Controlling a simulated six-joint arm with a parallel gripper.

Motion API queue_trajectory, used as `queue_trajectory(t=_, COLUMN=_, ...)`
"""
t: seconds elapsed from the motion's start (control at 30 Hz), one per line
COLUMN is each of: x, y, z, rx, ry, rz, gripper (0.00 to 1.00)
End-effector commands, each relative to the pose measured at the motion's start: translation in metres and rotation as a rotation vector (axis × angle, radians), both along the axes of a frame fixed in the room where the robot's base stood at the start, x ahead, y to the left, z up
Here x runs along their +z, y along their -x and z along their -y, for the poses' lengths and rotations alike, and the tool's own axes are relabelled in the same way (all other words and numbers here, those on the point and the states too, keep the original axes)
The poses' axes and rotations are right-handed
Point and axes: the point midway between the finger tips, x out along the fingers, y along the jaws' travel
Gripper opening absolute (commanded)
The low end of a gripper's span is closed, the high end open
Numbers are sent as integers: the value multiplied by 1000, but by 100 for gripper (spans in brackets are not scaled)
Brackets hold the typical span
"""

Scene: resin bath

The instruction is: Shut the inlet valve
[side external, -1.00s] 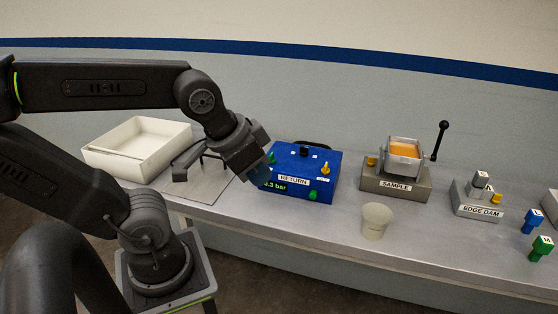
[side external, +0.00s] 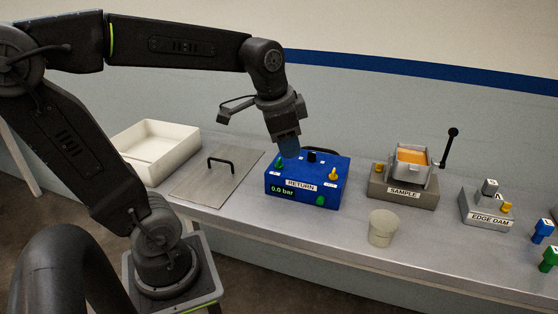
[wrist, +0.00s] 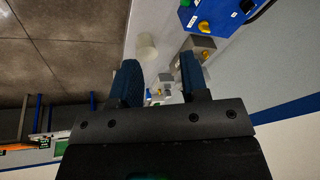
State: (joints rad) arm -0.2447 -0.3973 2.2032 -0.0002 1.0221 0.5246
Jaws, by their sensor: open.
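The blue box (side external: 285,191) marked RETURN stands on the bench with a display (side external: 283,190) reading 0.0 bar. It carries a green knob (side external: 279,162) at its back left, a yellow knob (side external: 332,174) at its right, a black knob (side external: 311,157) at the back and a green knob (side external: 320,200) low in front. Their small labels are unreadable, so I cannot tell which is the inlet valve. My gripper (side external: 289,150) points down above the box's back left, near the green knob. It is open and empty in the wrist view (wrist: 160,80), where the box (wrist: 190,15) is at top right.
A flat lid (side external: 210,190) with a black handle and a white tray (side external: 150,170) lie left. A cup (side external: 383,228) stands at the front edge. The SAMPLE stand (side external: 392,194) with a black lever (side external: 450,145) and the EDGE DAM block (side external: 480,212) stand right.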

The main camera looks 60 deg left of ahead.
Motion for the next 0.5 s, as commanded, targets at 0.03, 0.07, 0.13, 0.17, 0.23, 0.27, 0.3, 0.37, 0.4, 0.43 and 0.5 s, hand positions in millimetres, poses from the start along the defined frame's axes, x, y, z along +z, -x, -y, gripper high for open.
queue_trajectory(t=0.03, x=-1, y=-16, z=-22, rx=-36, ry=-16, rz=-49, gripper=46)
queue_trajectory(t=0.07, x=-1, y=-24, z=-34, rx=-70, ry=-26, rz=-77, gripper=49)
queue_trajectory(t=0.13, x=-4, y=-40, z=-65, rx=-149, ry=-39, rz=-136, gripper=53)
queue_trajectory(t=0.17, x=-6, y=-46, z=-78, rx=-184, ry=-42, rz=-161, gripper=53)
queue_trajectory(t=0.23, x=-13, y=-58, z=-109, rx=-263, ry=-40, rz=-212, gripper=53)
queue_trajectory(t=0.27, x=-16, y=-62, z=-122, rx=-295, ry=-38, rz=-230, gripper=53)
queue_trajectory(t=0.3, x=-20, y=-65, z=-137, rx=-334, ry=-33, rz=-252, gripper=53)
queue_trajectory(t=0.37, x=-26, y=-69, z=-158, rx=-386, ry=-24, rz=-277, gripper=53)
queue_trajectory(t=0.4, x=-30, y=-71, z=-169, rx=-415, ry=-17, rz=-290, gripper=53)
queue_trajectory(t=0.43, x=-32, y=-72, z=-176, rx=-435, ry=-13, rz=-297, gripper=53)
queue_trajectory(t=0.5, x=-37, y=-73, z=-189, rx=-470, ry=-7, rz=-310, gripper=53)
